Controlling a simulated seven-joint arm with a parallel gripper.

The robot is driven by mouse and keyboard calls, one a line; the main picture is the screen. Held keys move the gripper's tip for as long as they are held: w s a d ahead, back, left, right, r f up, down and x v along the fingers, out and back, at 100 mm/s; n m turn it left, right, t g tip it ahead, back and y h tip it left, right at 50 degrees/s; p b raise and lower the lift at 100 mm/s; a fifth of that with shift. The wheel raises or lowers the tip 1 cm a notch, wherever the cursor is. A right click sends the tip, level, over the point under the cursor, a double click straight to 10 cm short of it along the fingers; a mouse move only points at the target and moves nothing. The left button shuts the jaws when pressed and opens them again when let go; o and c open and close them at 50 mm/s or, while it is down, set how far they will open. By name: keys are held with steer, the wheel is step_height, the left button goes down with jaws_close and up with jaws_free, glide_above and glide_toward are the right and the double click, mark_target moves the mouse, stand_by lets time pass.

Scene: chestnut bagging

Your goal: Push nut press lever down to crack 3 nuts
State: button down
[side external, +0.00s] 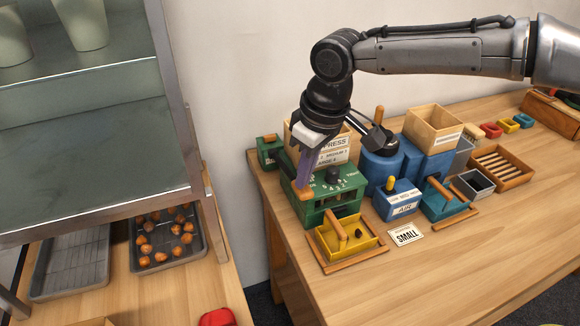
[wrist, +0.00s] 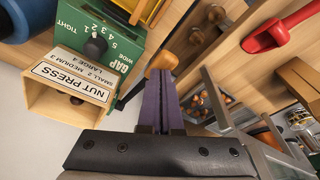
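The green nut press (side external: 334,209) stands near the left end of the right-hand table; its green face (wrist: 92,58) with a black gap dial (wrist: 96,46) shows upside down in the wrist view. Its white label (wrist: 73,82) reads NUT PRESS. The lever is a dark bar with a wooden handle (wrist: 162,58), which also shows in the side view (side external: 303,191). My gripper (side external: 304,182) points down over the press, its purple fingers (wrist: 161,82) together, tips at the handle. Contact is unclear. Nuts inside the press are hidden.
A yellow tray (side external: 372,251) with a wooden handle and a dark nut sits before the press. Blue machines (side external: 384,168) and a wooden bin (side external: 433,128) stand to its right. A dark tray of several nuts (side external: 142,264) lies on the left table. The right table's front is clear.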

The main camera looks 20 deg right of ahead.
steer(key=shift+f, duration=0.1)
steer(key=shift+s+f, duration=0.1)
steer(key=shift+f, duration=1.05)
steer(key=shift+s+f, duration=0.2)
steer(key=shift+f, duration=0.85)
steer(key=shift+s+f, duration=0.2)
steer(key=shift+f, duration=0.95)
steer(key=shift+d, duration=0.1)
steer(key=w+a+v, duration=0.1)
steer(key=w+v, duration=0.1)
steer(key=v, duration=0.7)
glide_above(308, 190)
steer(key=w, duration=0.1)
steer(key=shift+w+a+r, duration=0.1)
steer(key=shift+a+r, duration=0.05)
steer(key=shift+a, duration=0.05)
